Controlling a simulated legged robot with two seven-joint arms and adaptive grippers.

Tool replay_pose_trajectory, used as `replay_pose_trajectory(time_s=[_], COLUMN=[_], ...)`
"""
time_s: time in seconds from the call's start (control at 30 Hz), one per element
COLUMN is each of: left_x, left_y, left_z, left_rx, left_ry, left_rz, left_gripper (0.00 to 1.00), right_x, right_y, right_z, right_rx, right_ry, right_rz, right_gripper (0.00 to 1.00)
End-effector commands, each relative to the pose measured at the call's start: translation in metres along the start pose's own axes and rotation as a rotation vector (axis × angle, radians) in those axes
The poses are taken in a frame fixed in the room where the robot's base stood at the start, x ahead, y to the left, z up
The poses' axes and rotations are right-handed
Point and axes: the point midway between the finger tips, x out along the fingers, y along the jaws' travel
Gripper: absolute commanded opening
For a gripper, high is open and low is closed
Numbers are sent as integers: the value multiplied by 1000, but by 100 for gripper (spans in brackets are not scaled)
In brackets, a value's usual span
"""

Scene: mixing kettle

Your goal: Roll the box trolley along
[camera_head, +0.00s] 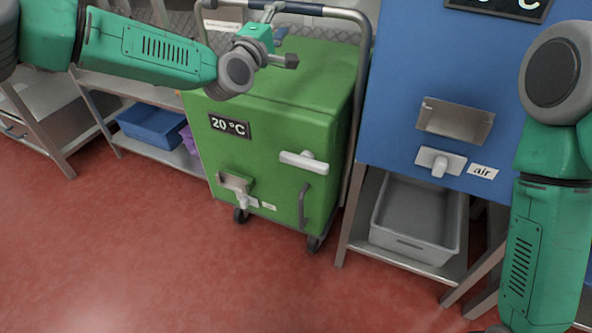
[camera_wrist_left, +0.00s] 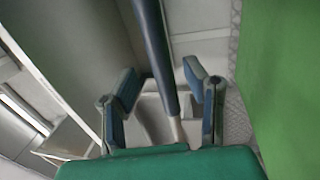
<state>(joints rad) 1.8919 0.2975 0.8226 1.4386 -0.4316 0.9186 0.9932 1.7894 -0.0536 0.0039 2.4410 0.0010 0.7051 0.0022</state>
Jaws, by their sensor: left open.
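The box trolley (camera_head: 275,120) is a green cabinet on black castors, with a "20 °C" display on its front and a grey tubular push rail (camera_head: 362,60) around its top. It stands upright on the red floor. My left gripper (camera_head: 282,36) is above the cabinet's top, near the back part of the rail. In the left wrist view its two blue-padded fingers (camera_wrist_left: 160,88) are spread apart. A dark rail tube (camera_wrist_left: 160,50) runs between them, and neither finger is visibly closed on it. My right arm comes down at the right edge; its gripper is outside the picture.
A blue cabinet (camera_head: 400,90) labelled "air" stands close on the trolley's right, with a grey bin (camera_head: 415,215) on the shelf below. A metal rack at left holds a blue crate (camera_head: 150,125). The red floor (camera_head: 170,260) in front is clear.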

Motion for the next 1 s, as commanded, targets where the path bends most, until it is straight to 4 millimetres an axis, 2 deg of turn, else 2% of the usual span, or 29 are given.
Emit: replay_pose_trajectory(time_s=[0.27, 0.67, 1.0], left_x=[31, 73, 38], left_y=[-3, -2, 9], left_z=[-9, -1, -8], left_rx=[-5, 2, -8], left_ry=[6, 3, 5], left_rz=[3, -1, -2], left_gripper=[41, 41, 41], right_x=[9, 21, -10], right_y=[-1, 0, 0], right_z=[0, 1, -1], right_rx=[-2, -1, -1], right_ry=[0, 0, 0], right_rz=[-1, 0, -1], right_gripper=[41, 41, 41])
